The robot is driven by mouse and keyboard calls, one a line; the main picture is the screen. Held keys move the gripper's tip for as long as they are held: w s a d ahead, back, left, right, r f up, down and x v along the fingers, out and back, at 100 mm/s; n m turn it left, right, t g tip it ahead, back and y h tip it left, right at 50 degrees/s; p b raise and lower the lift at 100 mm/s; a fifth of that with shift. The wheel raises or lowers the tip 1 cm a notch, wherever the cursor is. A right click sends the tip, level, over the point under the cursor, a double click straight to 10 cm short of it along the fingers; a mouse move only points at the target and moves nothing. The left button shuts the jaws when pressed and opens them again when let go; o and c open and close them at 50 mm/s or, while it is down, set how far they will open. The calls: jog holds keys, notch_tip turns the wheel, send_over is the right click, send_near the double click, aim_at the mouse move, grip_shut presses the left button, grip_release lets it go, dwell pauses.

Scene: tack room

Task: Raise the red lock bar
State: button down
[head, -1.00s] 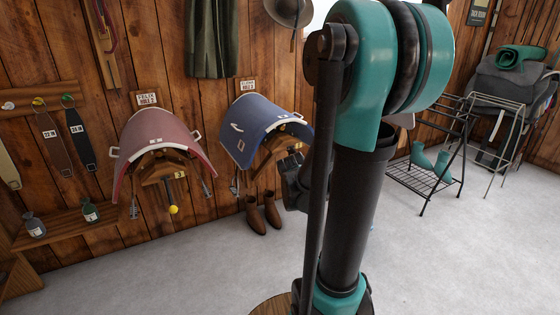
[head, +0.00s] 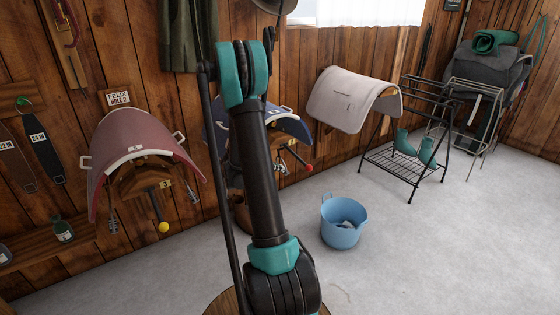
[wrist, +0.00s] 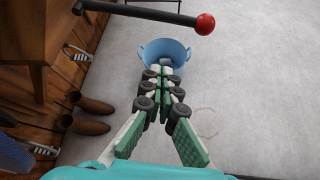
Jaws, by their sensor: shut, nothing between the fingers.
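The red lock bar is a dark rod with a red ball end (head: 309,168), under the blue saddle pad (head: 285,122) on the wall rack in the head view. In the wrist view the dark bar (wrist: 150,14) runs from the wooden rack (wrist: 48,32) at upper left to its red ball (wrist: 205,23). My gripper (wrist: 165,82) is shut and empty, with its fingertips below the bar in the picture and apart from it. How far apart in depth I cannot tell. My arm hides the gripper in the head view.
A similar bar with a yellow ball (head: 163,227) hangs under the red saddle pad (head: 140,145). A blue bucket (head: 340,236) stands on the floor. Brown boots (wrist: 88,115) stand by the wall. A black stand (head: 408,165) is at right. The floor between is clear.

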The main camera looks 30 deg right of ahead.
aim_at(296, 156)
jog(key=shift+w+f+n, duration=0.15)
jog(key=shift+w+n, duration=0.15)
jog(key=shift+w, duration=0.4)
jog(key=w+d+f, duration=0.1)
jog(key=d, duration=0.8)
jog(key=shift+d, duration=0.15)
dwell(0.4)
